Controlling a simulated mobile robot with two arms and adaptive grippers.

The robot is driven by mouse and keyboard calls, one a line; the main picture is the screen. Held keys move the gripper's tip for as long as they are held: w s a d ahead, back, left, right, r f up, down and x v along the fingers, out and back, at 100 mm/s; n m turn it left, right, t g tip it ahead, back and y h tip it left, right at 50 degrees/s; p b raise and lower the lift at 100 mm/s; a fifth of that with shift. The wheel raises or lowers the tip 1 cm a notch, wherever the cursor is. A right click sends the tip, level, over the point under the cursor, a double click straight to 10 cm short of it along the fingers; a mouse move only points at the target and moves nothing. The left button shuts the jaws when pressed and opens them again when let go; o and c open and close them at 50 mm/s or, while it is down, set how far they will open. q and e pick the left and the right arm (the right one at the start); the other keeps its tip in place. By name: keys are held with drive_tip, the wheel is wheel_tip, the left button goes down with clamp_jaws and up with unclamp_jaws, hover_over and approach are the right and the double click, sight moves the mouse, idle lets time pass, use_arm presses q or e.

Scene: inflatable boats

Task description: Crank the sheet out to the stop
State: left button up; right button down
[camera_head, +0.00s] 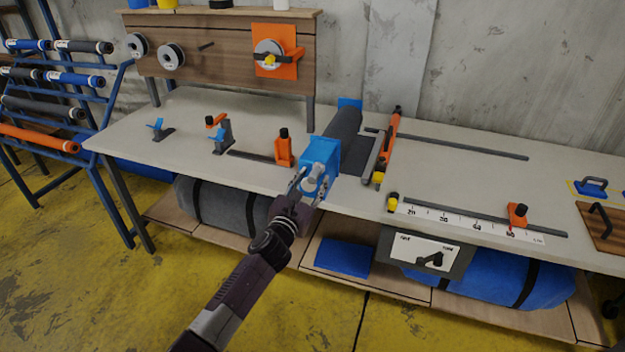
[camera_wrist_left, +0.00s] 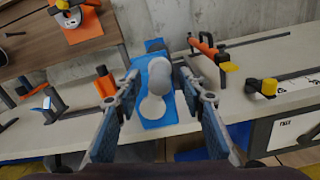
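A dark grey roll of sheet (camera_head: 343,128) lies across the bench behind a blue end block (camera_head: 325,152). A short dark length of sheet (camera_head: 354,162) shows to its right, beside an orange bar (camera_head: 387,145). A pale grey crank (camera_head: 314,174) sits on the block's front; it also shows in the left wrist view (camera_wrist_left: 160,78). My left gripper (camera_head: 306,188) is open at the crank. In the left wrist view its fingers stand either side of the crank with gaps visible. An orange stop (camera_head: 517,213) stands on the rail by the white scale (camera_head: 470,223). My right gripper is out of view.
A yellow-topped block (camera_head: 392,201) stands at the scale's left end. An orange block with a black knob (camera_head: 284,148) stands left of the roll. A panel with a black handle (camera_head: 430,258) hangs below the bench's front edge. The benchtop right of the orange bar is mostly bare.

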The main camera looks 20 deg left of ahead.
use_arm(q)
drive_tip(key=shift+w, duration=0.25)
clamp_jaws()
idle(0.3)
